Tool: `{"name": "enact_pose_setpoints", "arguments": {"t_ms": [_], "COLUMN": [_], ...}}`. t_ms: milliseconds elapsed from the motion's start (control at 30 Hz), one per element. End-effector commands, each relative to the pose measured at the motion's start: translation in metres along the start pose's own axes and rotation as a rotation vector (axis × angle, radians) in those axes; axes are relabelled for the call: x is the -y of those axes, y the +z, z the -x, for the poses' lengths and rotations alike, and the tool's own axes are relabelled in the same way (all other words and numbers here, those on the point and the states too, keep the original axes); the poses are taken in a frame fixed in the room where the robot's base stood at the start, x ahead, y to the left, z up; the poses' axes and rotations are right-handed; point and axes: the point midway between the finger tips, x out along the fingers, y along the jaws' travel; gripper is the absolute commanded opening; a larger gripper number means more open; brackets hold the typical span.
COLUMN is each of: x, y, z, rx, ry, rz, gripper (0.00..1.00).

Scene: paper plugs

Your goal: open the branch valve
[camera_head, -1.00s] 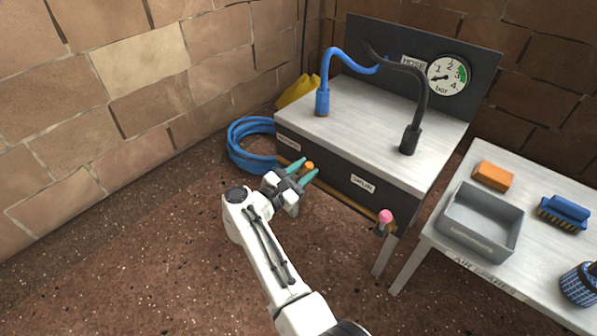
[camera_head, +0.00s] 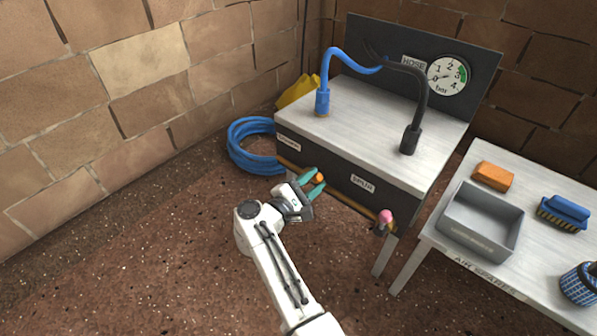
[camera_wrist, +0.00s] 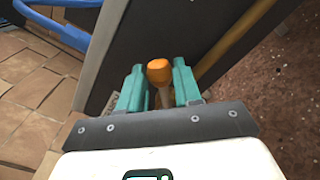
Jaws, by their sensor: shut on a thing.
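An orange knob (camera_head: 319,177) tops a short valve handle at the front of the dark bench cabinet (camera_head: 335,180). My gripper (camera_head: 313,184) has its teal fingers closed around the handle. In the wrist view the orange knob (camera_wrist: 159,70) stands above a pale stem between the two teal fingers (camera_wrist: 160,90). A second valve with a pink knob (camera_head: 386,217) sits at the cabinet's front right corner, apart from my gripper. The small white labels on the cabinet are too blurred to read surely. The valve body behind the fingers is hidden.
A pressure gauge (camera_head: 449,76) stands on the back panel, its needle low. Blue (camera_head: 323,95) and black (camera_head: 412,135) hoses rise from the bench top. A side table with a grey bin (camera_head: 481,218) stands right. Coiled blue hose (camera_head: 240,150) lies left. Open floor lies front left.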

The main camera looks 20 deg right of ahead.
Motion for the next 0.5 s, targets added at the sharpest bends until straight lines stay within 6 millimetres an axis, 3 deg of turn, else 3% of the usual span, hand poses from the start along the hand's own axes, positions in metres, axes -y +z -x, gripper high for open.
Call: {"name": "enact_pose_setpoints", "arguments": {"t_ms": [333, 500], "x": [0.003, 0.013], "y": [-0.001, -0.002], "z": [0.001, 0.001], "rx": [-0.001, -0.002], "ry": [0.0, 0.001], "rz": [-0.029, -0.165], "gripper": [0.16, 0.16]}}
